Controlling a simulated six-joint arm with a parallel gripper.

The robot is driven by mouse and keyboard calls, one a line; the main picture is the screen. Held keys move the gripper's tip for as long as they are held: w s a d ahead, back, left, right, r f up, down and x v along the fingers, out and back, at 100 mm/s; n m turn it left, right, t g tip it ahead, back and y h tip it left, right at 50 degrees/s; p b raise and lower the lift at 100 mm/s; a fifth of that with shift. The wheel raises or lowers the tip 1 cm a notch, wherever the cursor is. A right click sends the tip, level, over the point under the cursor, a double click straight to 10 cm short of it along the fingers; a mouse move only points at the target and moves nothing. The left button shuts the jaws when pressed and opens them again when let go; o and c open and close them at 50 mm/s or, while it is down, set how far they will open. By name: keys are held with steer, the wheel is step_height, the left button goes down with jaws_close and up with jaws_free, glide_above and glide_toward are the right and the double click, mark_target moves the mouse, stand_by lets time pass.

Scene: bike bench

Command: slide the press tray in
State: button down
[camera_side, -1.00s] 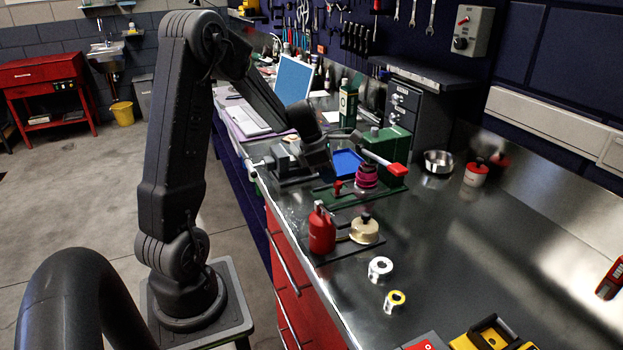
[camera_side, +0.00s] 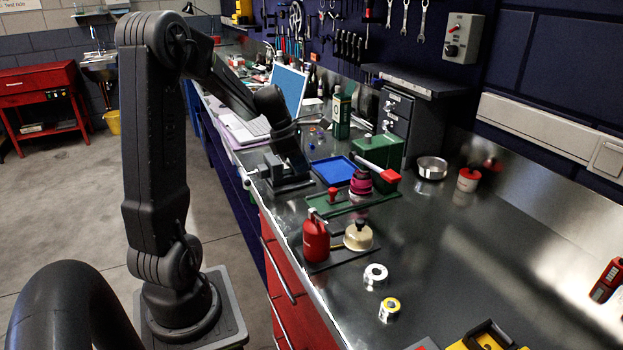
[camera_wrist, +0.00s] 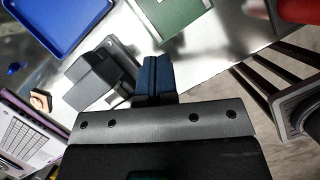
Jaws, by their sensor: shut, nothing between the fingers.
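The green press (camera_side: 378,155) stands on the bench, with a lever ending in a red grip (camera_side: 390,176). A flat green plate (camera_side: 345,205), which looks like the press tray, runs left from it. A small red knob (camera_side: 333,194) stands at the plate's left part, and a magenta round stack (camera_side: 361,183) stands near the press. The plate also shows at the top of the wrist view (camera_wrist: 172,14). My gripper (camera_side: 302,178) is left of the knob, apart from it, near the dark vise (camera_side: 272,184). In the wrist view its blue fingers (camera_wrist: 155,78) are together and empty.
A blue tray (camera_side: 333,171) lies behind the plate. A red bottle (camera_side: 316,240) and a cream round container (camera_side: 358,237) stand in front. A laptop (camera_side: 250,128) is at the back left. The bench's right part is mostly clear.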

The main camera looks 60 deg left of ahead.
mark_target(332, 189)
steer(key=v, duration=0.4)
steer(key=shift+w, duration=0.1)
steer(key=c, duration=1.7)
jaws_free()
steer(key=shift+r, duration=0.2)
steer(key=o, duration=0.4)
steer(key=w+m, duration=0.1)
steer(key=w+r+m, duration=0.1)
steer(key=w+r+m+h, duration=0.1)
steer(key=shift+w+d+r+g, duration=0.15)
steer(key=shift+w+d+g, duration=0.15)
steer(key=shift+g, duration=0.1)
steer(key=shift+o, duration=0.8)
steer(key=shift+w+d+m, duration=0.15)
steer(key=shift+w+m, duration=0.05)
steer(key=shift+m, duration=0.1)
steer(key=shift+o, duration=1.1)
steer(key=x, duration=1.3)
steer(key=shift+d+f, duration=0.15)
steer(key=shift+f, duration=0.05)
steer(key=shift+c, duration=0.5)
jaws_close()
steer(key=shift+w, duration=0.1)
